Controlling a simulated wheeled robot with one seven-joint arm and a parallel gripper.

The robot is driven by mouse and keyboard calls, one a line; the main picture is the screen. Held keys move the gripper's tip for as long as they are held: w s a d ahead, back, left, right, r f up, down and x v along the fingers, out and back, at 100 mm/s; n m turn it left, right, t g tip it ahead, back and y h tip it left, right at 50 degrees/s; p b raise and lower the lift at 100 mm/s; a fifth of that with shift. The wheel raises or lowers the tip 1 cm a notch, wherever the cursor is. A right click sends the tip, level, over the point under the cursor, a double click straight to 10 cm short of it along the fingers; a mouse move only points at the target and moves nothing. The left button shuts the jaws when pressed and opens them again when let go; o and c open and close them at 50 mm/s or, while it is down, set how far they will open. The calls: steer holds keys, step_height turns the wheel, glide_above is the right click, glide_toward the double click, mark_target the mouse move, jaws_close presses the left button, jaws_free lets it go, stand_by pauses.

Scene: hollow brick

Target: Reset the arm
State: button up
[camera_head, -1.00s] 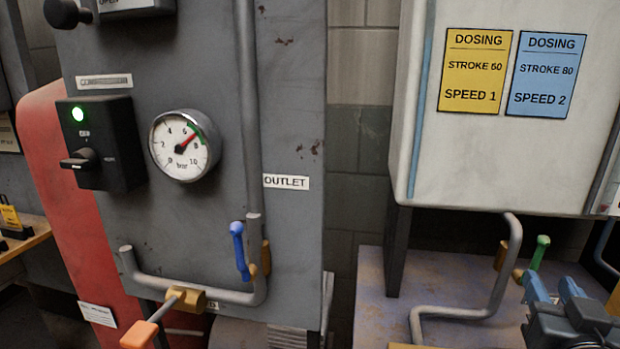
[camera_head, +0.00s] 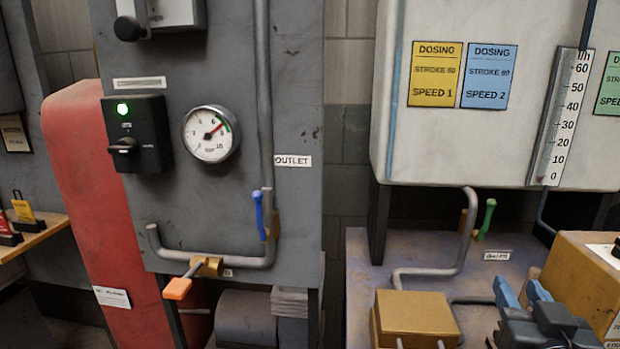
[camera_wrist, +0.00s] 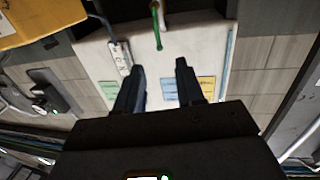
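My gripper (camera_head: 522,289) is at the bottom right of the head view, its two blue fingers apart. It stands in front of the dosing bench, below the pale dosing tank (camera_head: 470,145). In the wrist view my gripper (camera_wrist: 158,68) also shows its two dark fingers apart, with nothing held between them. Beyond the fingers the wrist view shows the pale tank (camera_wrist: 150,50) turned over, with its coloured cards and a green-handled valve (camera_wrist: 157,25).
An ochre block (camera_head: 415,315) is just left of my gripper, and a large ochre box (camera_head: 585,285) is close on its right. A grey cabinet with a gauge (camera_head: 211,134), blue valve handle (camera_head: 259,215) and orange handle (camera_head: 178,288) stands left.

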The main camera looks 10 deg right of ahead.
steer(key=s+a+f+n+y, duration=0.25)
steer(key=s+a+f, duration=0.25)
steer(key=s, duration=0.3)
steer(key=s+a+f+n+y, duration=0.2)
steer(key=s+a+f+y, duration=0.15)
steer(key=s+f, duration=0.3)
steer(key=s+a+r+y, duration=0.1)
steer(key=s+a, duration=0.1)
steer(key=s, duration=0.7)
steer(key=s+a+g, duration=0.1)
steer(key=s+a, duration=0.2)
steer(key=s, duration=0.6)
steer(key=shift+a+r+y, duration=0.35)
steer(key=shift+y, duration=0.05)
steer(key=shift+n, duration=0.25)
